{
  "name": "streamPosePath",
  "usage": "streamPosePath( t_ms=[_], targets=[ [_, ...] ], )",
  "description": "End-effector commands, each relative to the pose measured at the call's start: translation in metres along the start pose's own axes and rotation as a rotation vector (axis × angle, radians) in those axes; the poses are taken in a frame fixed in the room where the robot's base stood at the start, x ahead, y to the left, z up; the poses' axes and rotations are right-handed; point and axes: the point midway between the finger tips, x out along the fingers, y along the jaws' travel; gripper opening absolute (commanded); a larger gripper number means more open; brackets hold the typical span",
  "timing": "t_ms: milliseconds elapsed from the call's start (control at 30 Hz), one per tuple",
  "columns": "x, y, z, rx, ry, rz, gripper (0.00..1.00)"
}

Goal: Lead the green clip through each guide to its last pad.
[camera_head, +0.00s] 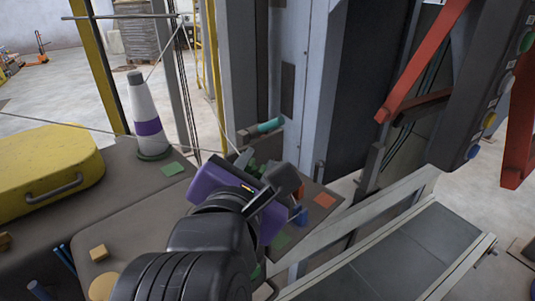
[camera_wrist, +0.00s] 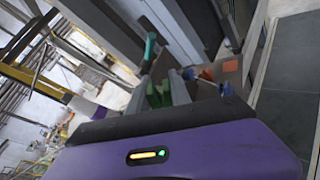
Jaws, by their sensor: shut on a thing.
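My gripper (camera_head: 262,172), with a purple body, reaches over the grey-brown table. It is shut on a green piece (camera_wrist: 181,88), which looks like the green clip. In the wrist view the green shows between and beside the grey fingers; the fingers hide part of it. An orange pad (camera_head: 325,200) lies to the right. A teal cylinder (camera_head: 266,127) on a small grey mount stands behind my gripper. It also shows in the wrist view (camera_wrist: 150,46).
A grey cone with a purple band (camera_head: 148,127) stands at the back left, by a yellow case (camera_head: 48,168). Thin pale lines cross near the cone. Blue pieces (camera_head: 299,216) stand right of my gripper. A conveyor (camera_head: 400,255) and red bars (camera_head: 425,60) are at right.

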Motion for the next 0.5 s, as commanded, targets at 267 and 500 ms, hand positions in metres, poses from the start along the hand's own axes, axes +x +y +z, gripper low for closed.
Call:
streamPosePath(
  t_ms=[267,500],
  targets=[
    [0.026,0.004,-0.007,0.0,0.0,0.0,0.0],
    [0.049,0.008,-0.011,0.0,0.0,0.0,0.0]
  ],
)
